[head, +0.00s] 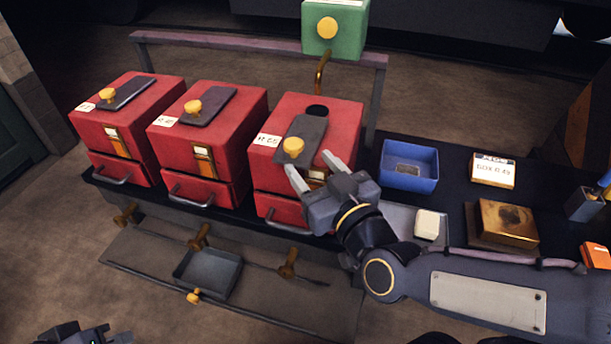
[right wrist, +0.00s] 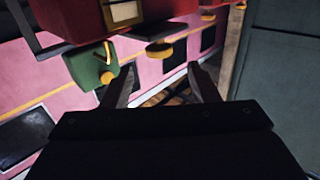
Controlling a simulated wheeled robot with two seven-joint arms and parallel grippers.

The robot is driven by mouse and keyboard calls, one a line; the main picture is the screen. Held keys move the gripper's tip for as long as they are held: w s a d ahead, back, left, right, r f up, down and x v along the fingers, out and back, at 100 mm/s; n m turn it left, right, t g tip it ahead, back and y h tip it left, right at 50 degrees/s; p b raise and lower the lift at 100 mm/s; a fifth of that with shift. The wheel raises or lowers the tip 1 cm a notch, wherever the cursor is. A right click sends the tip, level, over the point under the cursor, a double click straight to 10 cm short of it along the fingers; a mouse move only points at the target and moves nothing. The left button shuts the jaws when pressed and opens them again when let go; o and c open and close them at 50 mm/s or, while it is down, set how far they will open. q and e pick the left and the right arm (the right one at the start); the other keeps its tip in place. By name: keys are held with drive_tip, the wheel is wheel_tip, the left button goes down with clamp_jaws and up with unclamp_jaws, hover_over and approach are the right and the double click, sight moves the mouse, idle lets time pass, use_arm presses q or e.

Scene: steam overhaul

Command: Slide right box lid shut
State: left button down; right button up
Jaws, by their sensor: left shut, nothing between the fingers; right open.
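The right box (head: 340,127) is red, with a dark grey lid (head: 310,129) on top carrying a yellow knob (head: 293,147). The lid sits toward the box's front, and a dark round hole (head: 317,110) shows uncovered behind it. My right gripper (head: 311,165) is open and empty, at the box's front edge just short of the knob; contact cannot be told. The right wrist view shows a yellow knob (right wrist: 160,52) beyond the spread fingers (right wrist: 160,88). My left gripper (head: 85,336) is shut and empty at the bottom left, far from the boxes, partly cut off.
Two more red boxes, left (head: 125,127) and middle (head: 205,137), stand alongside with lids and knobs. A green box (head: 335,32) on a bent brass pipe rises behind the right box. A blue bin (head: 409,167) and a brass block (head: 506,222) lie right. A grey tray (head: 208,271) sits below.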

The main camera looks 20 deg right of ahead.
sight(298, 149)
drive_tip(key=w, duration=0.2)
drive_tip(key=w+a, duration=0.1)
drive_tip(key=w, duration=0.2)
drive_tip(key=w+b, duration=0.1)
drive_tip(key=w, duration=0.1)
drive_tip(key=shift+w+a, duration=0.2)
drive_tip(key=shift+w, duration=0.1)
